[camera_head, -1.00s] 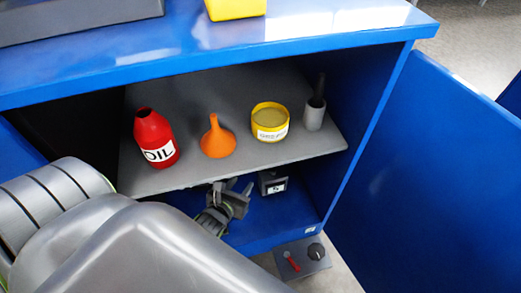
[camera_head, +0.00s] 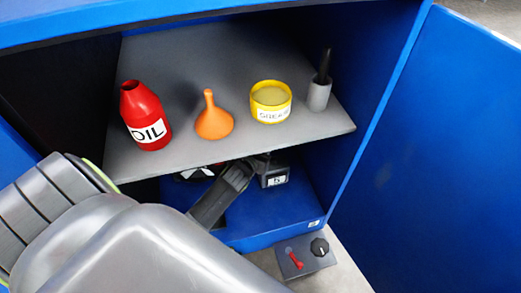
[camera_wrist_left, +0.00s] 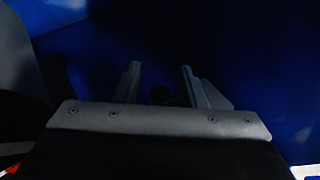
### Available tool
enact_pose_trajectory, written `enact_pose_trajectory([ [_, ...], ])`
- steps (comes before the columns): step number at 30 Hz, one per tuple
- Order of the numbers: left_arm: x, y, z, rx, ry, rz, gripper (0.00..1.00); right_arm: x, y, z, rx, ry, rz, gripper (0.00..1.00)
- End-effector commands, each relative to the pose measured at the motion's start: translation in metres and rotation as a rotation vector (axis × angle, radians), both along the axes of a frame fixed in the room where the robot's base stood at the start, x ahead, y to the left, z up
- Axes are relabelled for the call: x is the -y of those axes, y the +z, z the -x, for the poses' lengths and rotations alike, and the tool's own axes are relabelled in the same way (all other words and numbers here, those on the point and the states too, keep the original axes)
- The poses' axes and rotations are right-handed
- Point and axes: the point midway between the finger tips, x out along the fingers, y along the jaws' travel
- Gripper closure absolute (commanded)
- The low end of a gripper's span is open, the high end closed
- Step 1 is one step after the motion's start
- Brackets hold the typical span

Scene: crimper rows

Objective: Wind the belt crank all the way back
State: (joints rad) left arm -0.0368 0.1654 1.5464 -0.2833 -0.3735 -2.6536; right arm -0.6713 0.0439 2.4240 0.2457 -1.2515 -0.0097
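No belt crank can be made out in either view. My left arm reaches from the left into the lower compartment of the blue cabinet, under the grey shelf. Its dark end part shows in the head view, but the fingertips cannot be made out there. In the left wrist view my left gripper (camera_wrist_left: 161,69) has its two fingers apart, with nothing clearly between them. A dark box with a white label (camera_head: 273,177) stands in the lower compartment, just right of the arm's end. My right gripper is not in view.
The grey shelf (camera_head: 200,60) holds a red oil bottle (camera_head: 146,118), an orange funnel (camera_head: 212,120), a yellow grease tin (camera_head: 270,103) and a grey cup (camera_head: 319,95). A blue door (camera_head: 430,150) stands open at right. A grey box with a red lever and black knob (camera_head: 305,258) is below.

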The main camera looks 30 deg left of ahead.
Motion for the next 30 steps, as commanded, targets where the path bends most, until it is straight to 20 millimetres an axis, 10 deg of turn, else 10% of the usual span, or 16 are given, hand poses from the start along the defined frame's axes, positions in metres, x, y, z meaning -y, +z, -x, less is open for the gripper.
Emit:
enact_pose_trajectory([
  [9,-0.0004,-0.0004,-0.0027,0.001,0.0,0.001,0.62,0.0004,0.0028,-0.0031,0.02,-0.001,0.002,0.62],
  [18,-0.0004,-0.0005,-0.0025,0.001,0.0,0.001,1.0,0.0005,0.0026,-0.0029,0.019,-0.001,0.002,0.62],
  [30,0.0005,-0.0006,-0.0007,0.0,0.03,0.002,1.0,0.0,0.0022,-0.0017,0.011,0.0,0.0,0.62],
])
